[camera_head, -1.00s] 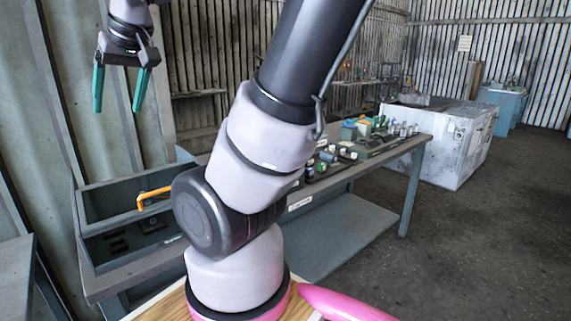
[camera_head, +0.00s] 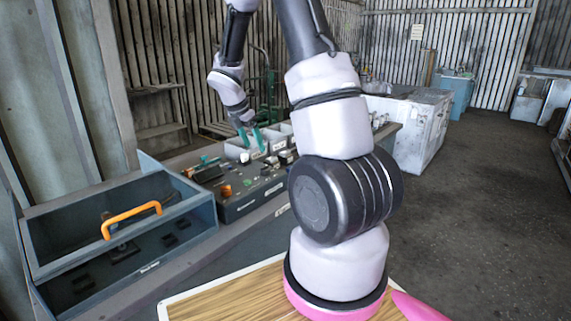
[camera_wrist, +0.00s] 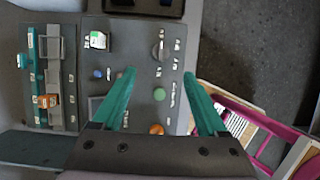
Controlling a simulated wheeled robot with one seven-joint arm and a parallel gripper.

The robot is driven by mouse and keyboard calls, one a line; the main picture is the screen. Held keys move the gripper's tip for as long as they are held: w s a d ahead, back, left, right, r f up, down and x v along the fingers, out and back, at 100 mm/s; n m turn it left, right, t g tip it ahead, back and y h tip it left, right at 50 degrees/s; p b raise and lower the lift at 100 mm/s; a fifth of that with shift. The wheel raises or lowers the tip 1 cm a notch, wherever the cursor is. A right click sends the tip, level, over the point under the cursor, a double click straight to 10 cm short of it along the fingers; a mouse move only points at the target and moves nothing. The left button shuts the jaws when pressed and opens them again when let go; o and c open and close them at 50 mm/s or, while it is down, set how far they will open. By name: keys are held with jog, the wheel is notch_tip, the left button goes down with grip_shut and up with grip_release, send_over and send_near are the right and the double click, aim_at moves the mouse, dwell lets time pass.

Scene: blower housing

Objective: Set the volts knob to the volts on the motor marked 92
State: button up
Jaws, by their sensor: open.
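My gripper (camera_head: 253,148) is open, with teal fingers pointing down over the control panel (camera_head: 245,205) on the bench. In the wrist view my gripper (camera_wrist: 160,74) spans the right part of the panel (camera_wrist: 120,62), with nothing held. A round grey knob (camera_wrist: 158,50) with small white labels around it lies just beyond the fingertips, near the panel's right side. A green button (camera_wrist: 159,94) and an orange knob (camera_wrist: 156,129) show between the fingers. The labels are too small to read, so I cannot tell which knob is volts. I cannot make out a motor marked 92.
A second panel with an orange block (camera_wrist: 48,100) lies left in the wrist view. A white cabinet (camera_head: 418,128) stands behind; the floor at right is clear.

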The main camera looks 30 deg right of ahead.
aim_at(264, 167)
jog(key=x, duration=1.1)
jog(key=shift+s+d+r, duration=0.1)
grip_shut()
